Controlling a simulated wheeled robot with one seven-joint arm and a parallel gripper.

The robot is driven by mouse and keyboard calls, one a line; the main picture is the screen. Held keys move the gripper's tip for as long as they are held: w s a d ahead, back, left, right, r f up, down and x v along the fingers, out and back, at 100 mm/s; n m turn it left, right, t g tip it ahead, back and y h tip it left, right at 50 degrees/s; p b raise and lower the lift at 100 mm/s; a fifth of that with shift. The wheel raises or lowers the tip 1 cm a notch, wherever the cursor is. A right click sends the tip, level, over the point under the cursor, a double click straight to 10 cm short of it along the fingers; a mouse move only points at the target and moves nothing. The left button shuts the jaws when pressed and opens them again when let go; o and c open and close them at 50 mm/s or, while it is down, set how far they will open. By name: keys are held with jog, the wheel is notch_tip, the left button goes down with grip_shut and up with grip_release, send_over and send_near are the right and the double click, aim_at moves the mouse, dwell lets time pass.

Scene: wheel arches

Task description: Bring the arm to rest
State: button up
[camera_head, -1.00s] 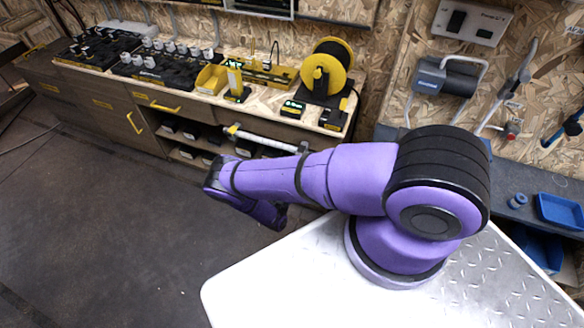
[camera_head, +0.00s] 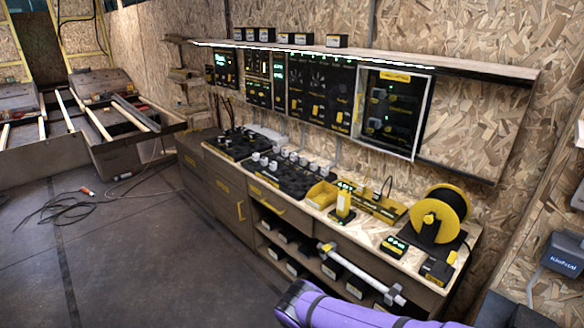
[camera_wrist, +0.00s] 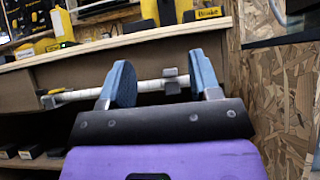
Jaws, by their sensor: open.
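My gripper (camera_wrist: 166,85) shows in the wrist view with its two blue-grey fingers apart and nothing between them. It faces the front of the wooden workbench (camera_wrist: 150,42). In the head view only part of my purple arm shows at the bottom edge, and my gripper is out of that picture.
Shelves below hold several dark boxes. A black cable (camera_head: 58,210) lies on the dark floor (camera_head: 130,255) at left. The floor's middle is clear.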

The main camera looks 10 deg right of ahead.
jog(key=w+a+r+m+g+h, duration=0.1)
jog(key=w+r+m+g, duration=0.25)
jog(key=r+g, duration=0.25)
jog(key=w+r+m+g+h, duration=0.2)
jog(key=w+r+m+g, duration=0.1)
jog(key=r+m+g, duration=0.25)
notch_tip(320, 180, up, 32)
jog(key=d+r+m+g+y, duration=0.1)
jog(key=d+m+g+y, duration=0.2)
jog(key=m+g+y, duration=0.8)
jog(key=s+r+m+t+y, duration=0.1)
jog(key=s+r+t+y, duration=0.1)
jog(key=s+r+y, duration=0.5)
jog(key=s+r+m+t+y, duration=0.25)
jog(key=s+r, duration=0.25)
jog(key=r, duration=0.5)
jog(key=s+r+t+y, duration=0.2)
jog(key=s+r+t, duration=0.2)
jog(key=s, duration=0.4)
jog(key=s+a+r+m+t+y, duration=0.1)
jog(key=s+r+t, duration=0.2)
jog(key=s, duration=0.5)
jog(key=shift+s+a+r+t+y, duration=0.15)
jog(key=shift+s+r+t+y, duration=0.2)
jog(key=shift+s+r+t, duration=0.1)
jog(key=shift+m, duration=0.25)
